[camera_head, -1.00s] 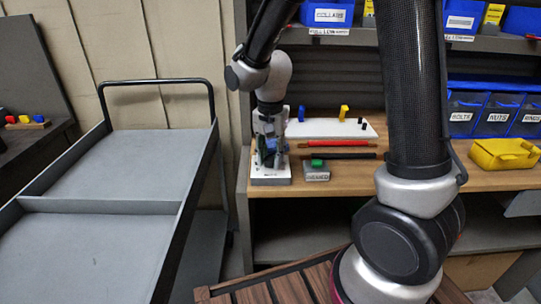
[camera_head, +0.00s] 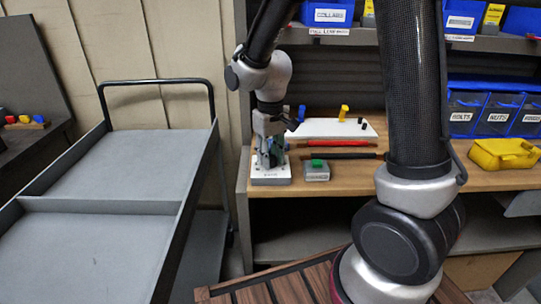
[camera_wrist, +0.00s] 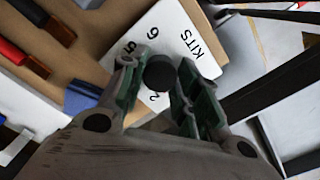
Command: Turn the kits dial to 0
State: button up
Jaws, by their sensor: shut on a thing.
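The kits dial has a white plate (camera_head: 262,180) at the left end of the workbench. In the wrist view its white face (camera_wrist: 178,20) shows the word KITS and a few digits, including a 6 and a 2. Its round dark knob (camera_wrist: 159,73) sits between my fingers; any pointer mark on it is hidden or too dark to read. My gripper (camera_wrist: 157,80) points down over the plate and is shut on the knob. In the head view my gripper (camera_head: 270,152) hides the knob and much of the plate.
Right of the dial stands a small grey box (camera_head: 316,172) with a green top. Behind it lie a red rod (camera_head: 335,143), a dark rod and a white board (camera_head: 320,130) with pegs. A yellow bin (camera_head: 503,153) is farther right. A grey cart (camera_head: 100,205) stands left.

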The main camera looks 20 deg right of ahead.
jog(key=n, duration=0.5)
jog(key=shift+n, duration=0.3)
jog(key=n, duration=0.5)
jog(key=shift+n, duration=0.4)
jog(key=o, duration=1.1)
jog(key=shift+c, duration=0.2)
notch_tip(320, 180, up, 12)
